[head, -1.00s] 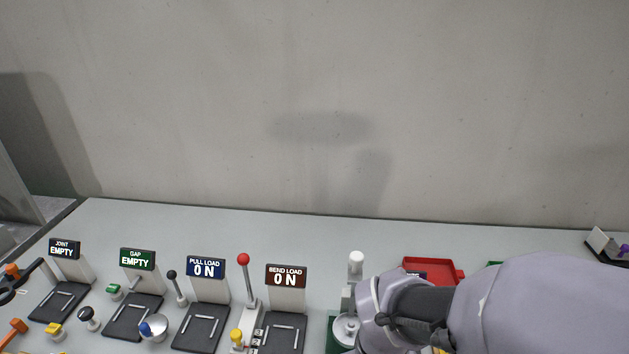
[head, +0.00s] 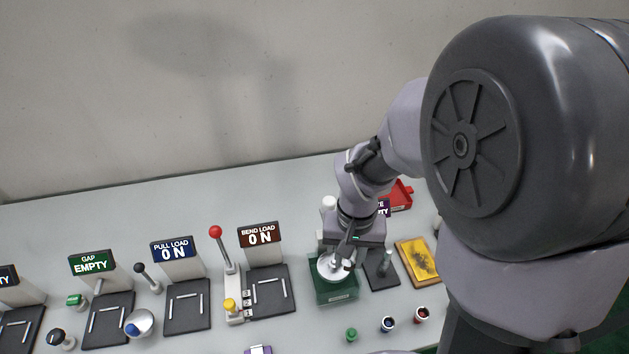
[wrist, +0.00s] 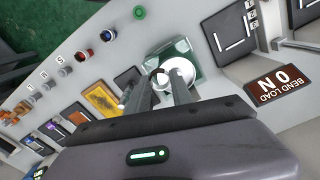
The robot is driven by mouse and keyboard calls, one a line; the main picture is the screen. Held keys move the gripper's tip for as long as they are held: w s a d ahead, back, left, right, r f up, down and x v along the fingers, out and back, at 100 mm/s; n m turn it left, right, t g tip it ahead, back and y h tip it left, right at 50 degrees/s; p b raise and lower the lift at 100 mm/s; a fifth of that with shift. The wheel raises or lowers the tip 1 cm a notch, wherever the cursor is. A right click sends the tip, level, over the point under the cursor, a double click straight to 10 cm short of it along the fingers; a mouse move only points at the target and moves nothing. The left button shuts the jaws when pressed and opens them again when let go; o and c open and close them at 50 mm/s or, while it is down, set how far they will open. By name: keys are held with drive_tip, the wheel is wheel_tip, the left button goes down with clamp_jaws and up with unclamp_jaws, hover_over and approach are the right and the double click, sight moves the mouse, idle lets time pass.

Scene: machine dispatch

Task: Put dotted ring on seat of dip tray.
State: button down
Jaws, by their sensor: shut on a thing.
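My gripper (head: 341,264) points down over a green tray-like station (head: 337,291) with a pale round disc (head: 328,269) on it. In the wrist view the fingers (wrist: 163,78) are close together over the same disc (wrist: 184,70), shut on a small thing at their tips. It is probably the dotted ring, but it is too small and too covered to make out any dots. I cannot tell whether it touches the disc. No label reading dip tray is legible; the green station may be it.
A yellow tray with dark specks (head: 418,262) lies to the right, and a red tray (head: 400,194) behind. Green (head: 351,335), blue (head: 388,324) and red (head: 422,315) small pieces stand in front. The BEND LOAD sign (head: 261,236) and a red-knobbed lever (head: 216,233) are left.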

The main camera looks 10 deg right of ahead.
sight(334, 261)
drive_tip(key=w, duration=0.1)
drive_tip(key=w+a, duration=0.1)
drive_tip(key=w, duration=0.1)
drive_tip(key=shift+w+a+f, duration=0.1)
drive_tip(key=shift+a+f, duration=0.05)
drive_tip(key=shift+a, duration=0.15)
drive_tip(key=f, duration=0.1)
drive_tip(key=f+b, duration=0.1)
drive_tip(key=f, duration=0.1)
drive_tip(key=shift+w+a+f+b, duration=0.15)
drive_tip(key=shift+w+f+b, duration=0.1)
drive_tip(key=shift+f+b, duration=0.15)
drive_tip(key=shift+r, duration=0.15)
drive_tip(key=shift+s, duration=0.1)
drive_tip(key=c, duration=1.6)
unclamp_jaws()
drive_tip(key=shift+f, duration=0.25)
drive_tip(key=o, duration=0.5)
